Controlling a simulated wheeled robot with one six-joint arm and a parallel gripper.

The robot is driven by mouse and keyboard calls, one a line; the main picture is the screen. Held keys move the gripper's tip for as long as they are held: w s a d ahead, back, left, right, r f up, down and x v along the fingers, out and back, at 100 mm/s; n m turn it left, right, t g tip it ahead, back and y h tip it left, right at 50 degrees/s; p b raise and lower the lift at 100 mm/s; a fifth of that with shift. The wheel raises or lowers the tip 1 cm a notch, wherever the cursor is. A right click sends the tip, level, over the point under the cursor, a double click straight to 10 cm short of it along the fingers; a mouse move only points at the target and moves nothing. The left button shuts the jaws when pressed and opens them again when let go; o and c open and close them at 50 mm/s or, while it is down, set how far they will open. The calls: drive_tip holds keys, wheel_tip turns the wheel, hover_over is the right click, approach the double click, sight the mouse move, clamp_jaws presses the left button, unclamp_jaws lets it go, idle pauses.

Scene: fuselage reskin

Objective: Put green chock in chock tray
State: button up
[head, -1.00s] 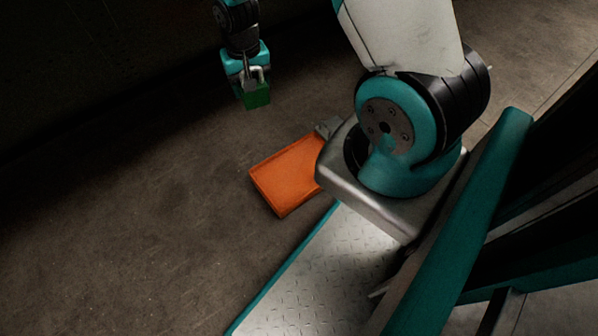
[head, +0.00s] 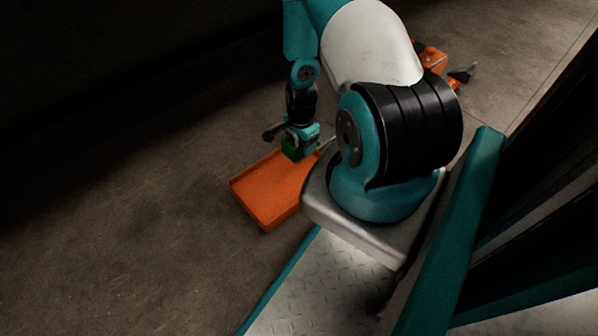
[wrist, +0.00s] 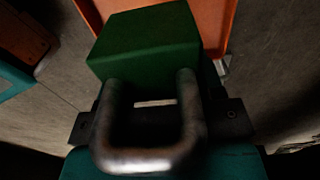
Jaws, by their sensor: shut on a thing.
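The green chock (head: 292,149) is held by my gripper (head: 303,143). In the wrist view the green chock (wrist: 146,42) fills the upper middle, with a metal U-shaped handle (wrist: 150,158) in front of it. The orange chock tray (head: 266,190) lies on the floor, partly hidden by my arm base. In the head view the chock is over or just beyond the tray's far end; its exact height cannot be told. In the wrist view part of the orange tray (wrist: 221,20) shows behind the chock.
An orange object with dark parts (head: 433,60) stands on the floor at upper right, behind my arm. The concrete floor (head: 130,230) left of the tray is clear. My own base plate lies right of the tray.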

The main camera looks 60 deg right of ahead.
sight(301, 169)
wheel_tip(301, 169, down, 10)
drive_tip(key=b, duration=0.5)
drive_tip(key=shift+r, duration=0.15)
drive_tip(key=o, duration=1.1)
